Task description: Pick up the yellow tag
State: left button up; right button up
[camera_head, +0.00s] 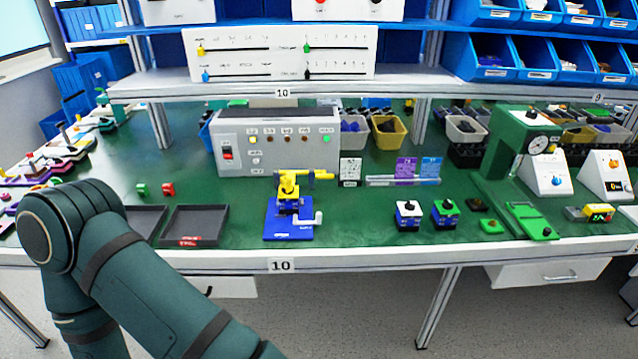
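I cannot pick out a yellow tag with certainty. A yellow part (289,184) stands on a blue base plate (288,227) at the middle front of the green table, with a yellow bar reaching right and a white crank at its right. A small yellow block with a dark display (598,212) lies at the right front. A purple card (405,168) and a blue card (430,168) stand behind a clear rail. A teal arm of mine bends across the lower left, but neither gripper shows.
A grey control box (277,142) stands behind the yellow part. Dark trays (195,224) lie to the left. A shelf (270,84) overhangs the back.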

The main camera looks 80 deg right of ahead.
aim_at(286, 182)
jog(key=z, duration=2.45)
jog(key=i+j, duration=0.1)
jog(key=j, duration=0.15)
jog(key=i+j, duration=0.15)
jog(key=i+j+z, duration=0.15)
jog(key=j+z, duration=0.45)
jog(key=j, duration=0.2)
jog(key=i, duration=0.05)
